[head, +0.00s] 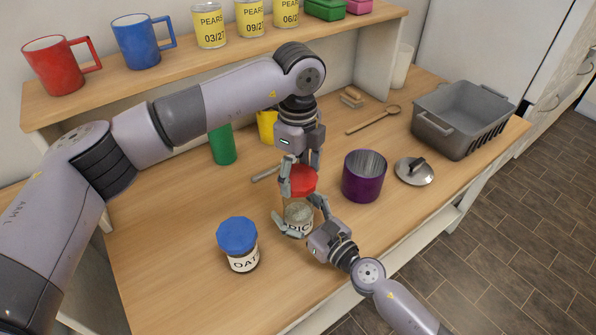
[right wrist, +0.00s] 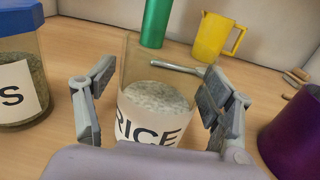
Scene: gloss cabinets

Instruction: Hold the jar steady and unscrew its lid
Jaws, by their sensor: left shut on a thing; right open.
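The rice jar (head: 299,213) is clear glass with a white label and stands upright on the counter. In the right wrist view the jar (right wrist: 155,103) shows pale rice inside and no red lid at its top. The red lid (head: 302,181) is in my left gripper (head: 300,178), which is shut on it from above, over the jar. My right gripper (head: 296,208) is open, with one finger on each side of the jar. In the right wrist view its fingers (right wrist: 160,80) flank the glass; I cannot tell whether they touch it.
A blue-lidded oats jar (head: 238,245) stands to the left. A purple pot (head: 364,177) and a loose pot lid (head: 414,171) are to the right, with a grey bin (head: 462,118) beyond. Green cup (head: 222,145) and yellow jug (head: 267,126) stand behind. The front-left counter is clear.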

